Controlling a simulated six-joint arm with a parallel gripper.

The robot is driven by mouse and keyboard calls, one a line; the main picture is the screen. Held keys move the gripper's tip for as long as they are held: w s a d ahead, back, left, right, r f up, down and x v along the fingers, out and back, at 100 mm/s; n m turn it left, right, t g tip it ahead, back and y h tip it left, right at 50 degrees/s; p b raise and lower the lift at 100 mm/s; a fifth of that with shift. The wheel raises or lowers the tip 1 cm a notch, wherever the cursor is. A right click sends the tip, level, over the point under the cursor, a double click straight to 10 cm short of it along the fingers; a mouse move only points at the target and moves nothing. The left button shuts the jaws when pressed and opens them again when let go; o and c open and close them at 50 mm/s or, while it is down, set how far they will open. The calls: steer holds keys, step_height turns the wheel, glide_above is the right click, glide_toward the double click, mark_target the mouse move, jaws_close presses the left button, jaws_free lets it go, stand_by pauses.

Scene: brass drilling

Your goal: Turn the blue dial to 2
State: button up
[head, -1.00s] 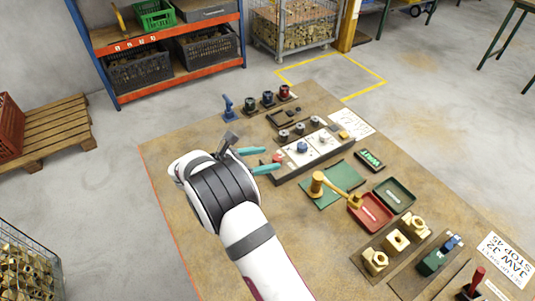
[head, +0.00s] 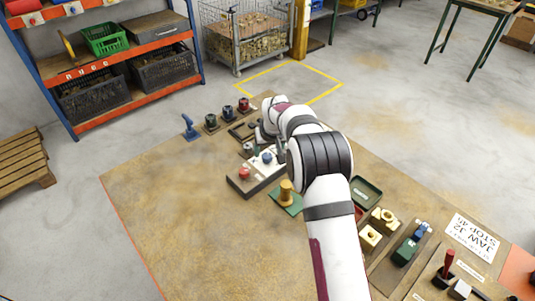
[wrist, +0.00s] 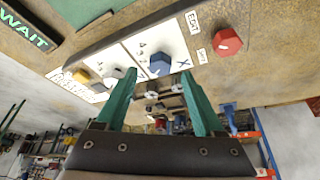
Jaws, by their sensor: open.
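The blue dial (wrist: 158,64) sits on a white plate of the control panel in the wrist view, with printed marks beside it that include 4, 3 and an X. The way its pointer faces is too small to tell. In the head view the blue dial (head: 266,157) shows just left of my arm. My gripper (wrist: 157,74) is open, its teal fingers on either side of the dial in the wrist picture. I cannot tell whether they touch it. In the head view my gripper is mostly hidden by my arm.
A red knob (wrist: 228,42) is at the panel's end. A grey knob and a yellow part (wrist: 82,76) are at its other side. A brass-coloured post on a green plate (head: 286,194) stands in front. The table's left part is clear.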

mark_target(267, 156)
steer(key=shift+x, duration=1.65)
jaws_close()
